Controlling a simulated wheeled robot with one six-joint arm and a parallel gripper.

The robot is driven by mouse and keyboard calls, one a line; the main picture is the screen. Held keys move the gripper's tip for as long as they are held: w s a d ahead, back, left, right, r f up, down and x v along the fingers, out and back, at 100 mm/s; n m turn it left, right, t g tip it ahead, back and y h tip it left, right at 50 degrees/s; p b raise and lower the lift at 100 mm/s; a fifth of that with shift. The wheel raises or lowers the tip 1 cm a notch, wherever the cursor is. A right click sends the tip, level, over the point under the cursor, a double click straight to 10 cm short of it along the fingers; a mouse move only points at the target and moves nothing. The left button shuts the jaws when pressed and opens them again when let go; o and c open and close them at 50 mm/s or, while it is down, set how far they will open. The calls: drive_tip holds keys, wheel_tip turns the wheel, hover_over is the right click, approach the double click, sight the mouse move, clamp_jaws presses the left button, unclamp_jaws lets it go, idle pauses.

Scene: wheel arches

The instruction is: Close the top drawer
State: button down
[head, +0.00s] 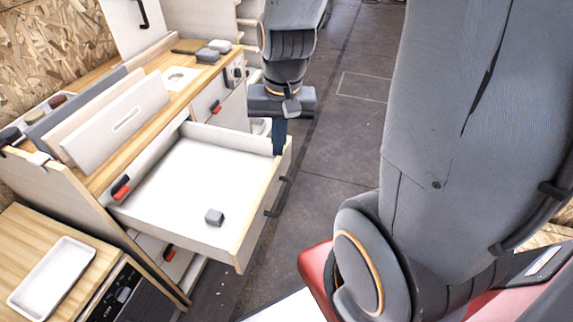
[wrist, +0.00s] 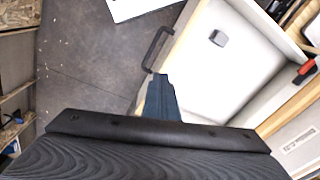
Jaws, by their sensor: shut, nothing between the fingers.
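The top drawer (head: 180,175) is pulled far out of the wooden cabinet, with a white inside and a pale wood front. Its black handle (head: 278,196) is on the outer face. A small grey block (head: 214,217) lies on the drawer floor. My gripper (head: 279,138) points down at the far end of the drawer front, its fingers shut with nothing between them. In the wrist view my gripper (wrist: 160,95) overlaps the front's edge near the handle (wrist: 158,50). I cannot tell whether it touches the front. The drawer inside also shows in the wrist view (wrist: 240,70).
The countertop (head: 150,95) holds upright boards and small grey items. A lower wooden counter with a white tray (head: 52,278) is at the lower left. Open dark floor (head: 340,130) lies in front of the cabinet. A lower drawer is partly open beneath.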

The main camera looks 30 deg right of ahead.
drive_tip(key=w+d+f+m+y+b, duration=0.1)
drive_tip(key=w+d+f+m, duration=0.3)
drive_tip(key=d+m, duration=0.55)
drive_tip(key=w+d+f+m+y, duration=0.1)
drive_tip(key=w+d+f+m, duration=0.2)
drive_tip(key=d+m, duration=0.7)
drive_tip(key=w+a+f+m, duration=0.2)
drive_tip(key=w+a+f, duration=0.2)
drive_tip(key=a+f, duration=0.3)
drive_tip(key=shift+w+a+f+t+p, duration=0.3)
drive_tip(key=shift+w+f+t+p, duration=0.15)
drive_tip(key=shift+f, duration=0.85)
drive_tip(key=shift+m, duration=0.25)
